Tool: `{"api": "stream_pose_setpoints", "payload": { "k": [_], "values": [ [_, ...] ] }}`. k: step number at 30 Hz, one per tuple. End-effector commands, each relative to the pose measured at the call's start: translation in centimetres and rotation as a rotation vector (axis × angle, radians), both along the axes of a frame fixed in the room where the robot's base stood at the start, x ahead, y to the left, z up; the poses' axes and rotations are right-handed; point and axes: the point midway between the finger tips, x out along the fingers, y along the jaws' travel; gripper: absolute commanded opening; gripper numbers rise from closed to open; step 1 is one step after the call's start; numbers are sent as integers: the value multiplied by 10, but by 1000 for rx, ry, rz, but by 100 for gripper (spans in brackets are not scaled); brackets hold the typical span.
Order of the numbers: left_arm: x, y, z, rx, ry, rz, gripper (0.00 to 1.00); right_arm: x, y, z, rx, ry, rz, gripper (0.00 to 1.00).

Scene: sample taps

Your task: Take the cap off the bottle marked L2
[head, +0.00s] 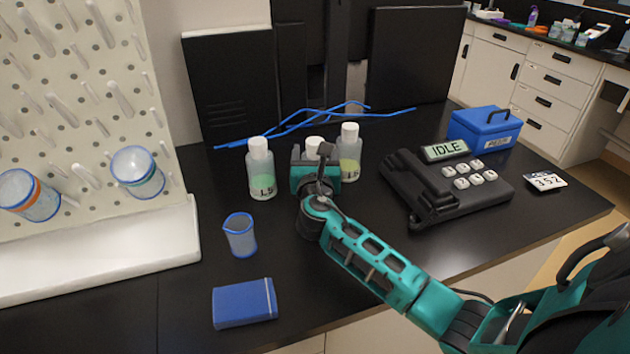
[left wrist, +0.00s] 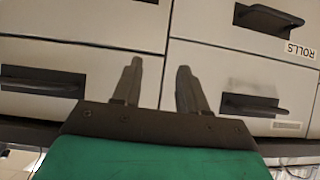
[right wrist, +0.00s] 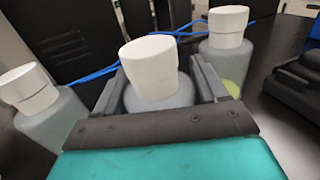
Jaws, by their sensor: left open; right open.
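Three clear bottles with white caps stand in a row on the black bench: a left bottle (head: 261,172), a middle bottle (head: 313,146) and a right bottle (head: 349,155). The outer two carry small marks that I cannot read surely; the middle one's front is hidden by my right gripper (head: 314,168). In the right wrist view the right gripper (right wrist: 158,82) is open, its fingers on either side of the middle bottle below its white cap (right wrist: 149,60); I cannot tell whether they touch. My left gripper (left wrist: 160,66) is open and empty, in front of drawers.
Blue tubing (head: 300,122) lies behind the bottles. A small beaker (head: 240,236) and a blue box (head: 244,304) are at the front left. A black device reading IDLE (head: 446,150) and a blue case (head: 484,128) stand right. A pegboard (head: 80,110) is at the left.

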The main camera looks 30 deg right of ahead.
Motion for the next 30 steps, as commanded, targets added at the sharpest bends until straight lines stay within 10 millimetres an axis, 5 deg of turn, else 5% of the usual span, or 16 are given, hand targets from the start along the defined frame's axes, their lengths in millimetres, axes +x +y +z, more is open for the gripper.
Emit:
{"api": "stream_pose_setpoints", "payload": {
  "k": [6,24,30],
  "values": [
    [3,0,2,0,-6,-1,43,0,0,0,0,0,0,71],
    [2,-1,1,0,-5,-2,43,0,0,0,0,0,0,13],
    [0,-1,0,0,0,-2,43,0,0,0,-1,-1,0,13]
  ]
}}
